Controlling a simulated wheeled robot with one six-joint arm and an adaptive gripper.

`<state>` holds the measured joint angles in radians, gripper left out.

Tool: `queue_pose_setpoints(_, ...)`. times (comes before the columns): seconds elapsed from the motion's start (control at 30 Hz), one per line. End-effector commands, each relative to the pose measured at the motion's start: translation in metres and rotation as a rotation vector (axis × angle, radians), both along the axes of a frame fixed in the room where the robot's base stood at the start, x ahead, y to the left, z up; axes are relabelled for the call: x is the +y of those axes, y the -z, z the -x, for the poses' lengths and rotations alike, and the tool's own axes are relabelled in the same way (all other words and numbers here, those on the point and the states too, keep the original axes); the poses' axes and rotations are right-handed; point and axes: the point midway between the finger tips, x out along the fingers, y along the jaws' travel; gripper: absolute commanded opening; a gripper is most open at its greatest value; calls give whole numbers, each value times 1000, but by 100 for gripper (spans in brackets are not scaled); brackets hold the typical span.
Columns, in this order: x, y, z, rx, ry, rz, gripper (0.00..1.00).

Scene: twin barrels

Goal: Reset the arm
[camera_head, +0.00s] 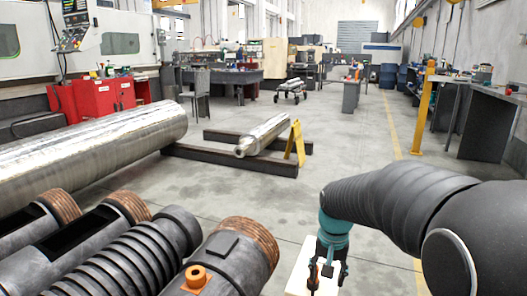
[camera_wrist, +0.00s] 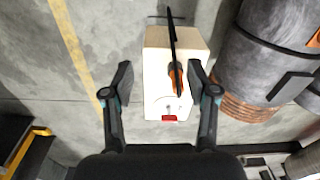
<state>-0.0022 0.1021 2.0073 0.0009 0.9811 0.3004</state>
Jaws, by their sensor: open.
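My gripper (camera_head: 328,272) hangs from my dark arm at the lower right of the head view, pointing down. In the wrist view my gripper (camera_wrist: 160,78) has its two dark fingers spread wide apart, with nothing held between them. Below it stands a pale wooden box (camera_wrist: 155,45), which also shows in the head view (camera_head: 296,278), partly hidden by my gripper. A tool with an orange handle (camera_wrist: 175,78) and a long black part lies over the box. A small red piece (camera_wrist: 169,118) shows at the box's near edge.
Dark barrels with copper-coloured ends (camera_head: 248,240) fill the lower left, close to the box. The nearest bears an orange fitting (camera_head: 195,278). A large steel cylinder (camera_head: 90,145) lies behind. A yellow post (camera_head: 424,108) and desks stand at right.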

Motion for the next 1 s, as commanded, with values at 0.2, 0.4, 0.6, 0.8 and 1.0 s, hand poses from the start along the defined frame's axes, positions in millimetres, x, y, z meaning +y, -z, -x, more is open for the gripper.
queue_pose_setpoints(0.2, 0, -22, 51, -63, -139, 12, 58)
queue_pose_setpoints(0.4, -1, -37, 94, -124, -230, 27, 58)
queue_pose_setpoints(0.6, -1, -47, 134, -189, -286, 43, 58)
queue_pose_setpoints(0.8, -1, -56, 170, -262, -297, 56, 58)
queue_pose_setpoints(1.0, -1, -68, 197, -343, -294, 67, 58)
